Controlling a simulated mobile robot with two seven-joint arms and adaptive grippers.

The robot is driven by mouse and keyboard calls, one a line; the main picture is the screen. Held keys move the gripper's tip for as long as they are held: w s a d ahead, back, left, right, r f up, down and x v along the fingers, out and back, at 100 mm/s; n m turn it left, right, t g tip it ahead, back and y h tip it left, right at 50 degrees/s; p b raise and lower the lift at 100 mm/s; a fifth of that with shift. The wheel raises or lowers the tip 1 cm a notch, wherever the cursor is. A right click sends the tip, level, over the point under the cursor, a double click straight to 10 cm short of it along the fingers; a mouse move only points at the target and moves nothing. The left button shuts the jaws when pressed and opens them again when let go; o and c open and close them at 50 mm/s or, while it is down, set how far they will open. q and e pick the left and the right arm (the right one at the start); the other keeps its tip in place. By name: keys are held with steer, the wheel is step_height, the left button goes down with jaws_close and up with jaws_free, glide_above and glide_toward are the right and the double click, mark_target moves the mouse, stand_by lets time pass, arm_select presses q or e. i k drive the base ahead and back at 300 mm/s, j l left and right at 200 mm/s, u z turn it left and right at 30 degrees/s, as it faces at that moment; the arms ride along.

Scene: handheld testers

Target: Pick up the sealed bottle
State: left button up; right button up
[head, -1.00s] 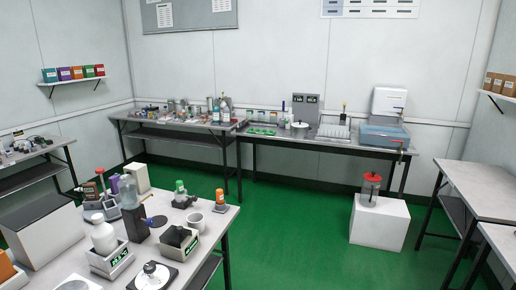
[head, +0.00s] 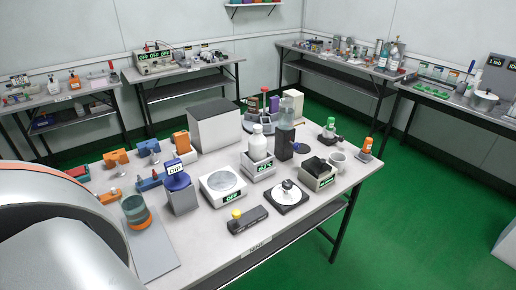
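Several bottles stand on the nearest table (head: 255,232) in the head view. A white bottle with a white cap (head: 258,143) stands upright on a small device (head: 258,167) with a lit green display. A translucent blue-grey bottle (head: 286,112) sits on a dark stand behind it. A small green-capped bottle (head: 329,129) and an orange bottle with a white label (head: 367,146) stand near the right corner. I cannot tell which bottle is the sealed one. Neither of my grippers is in view. Part of my arm fills the lower left corner.
The same table holds a large grey-white box (head: 212,126), a round-plated scale (head: 222,185), a blue-topped grey container (head: 181,194), a black device with a yellow knob (head: 247,219) and a white mug (head: 338,161). More cluttered tables line the walls. Green floor lies open at right.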

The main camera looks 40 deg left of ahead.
mark_target(257, 142)
steer(key=i+l+u, duration=0.1)
steer(key=u, duration=0.35)
steer(key=l+u, duration=0.15)
steer(key=u, duration=0.35)
steer(key=i+l+u, duration=0.1)
steer(key=u, duration=0.35)
steer(key=l+u, duration=0.25)
steer(key=l, duration=0.25)
steer(key=l+u, duration=0.25)
steer(key=l, duration=0.25)
